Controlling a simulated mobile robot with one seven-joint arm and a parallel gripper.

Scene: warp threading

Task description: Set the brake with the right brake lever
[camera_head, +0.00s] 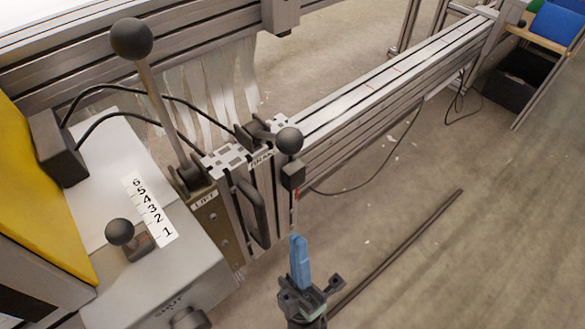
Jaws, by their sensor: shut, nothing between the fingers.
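The brake lever (289,140) has a round black knob and stands at the end of the metal beam, beside a white label that appears to read BRAKE (262,158). Its short arm runs left from the knob to a dark pivot, and a small black block sits just below the knob. My gripper (299,250) is below the knob and slightly right of it, clear of it in the picture. Its blue fingers point up and are shut together with nothing between them. How far the gripper is from the lever in depth is hard to tell.
A tall lever (153,90) with a black ball rises at left, by a LIFT label (204,200). A black handle (254,212) stands near the brake lever. A grey box (175,265) with a numbered scale and knob is lower left. Open floor lies right, with a dark rod (400,250).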

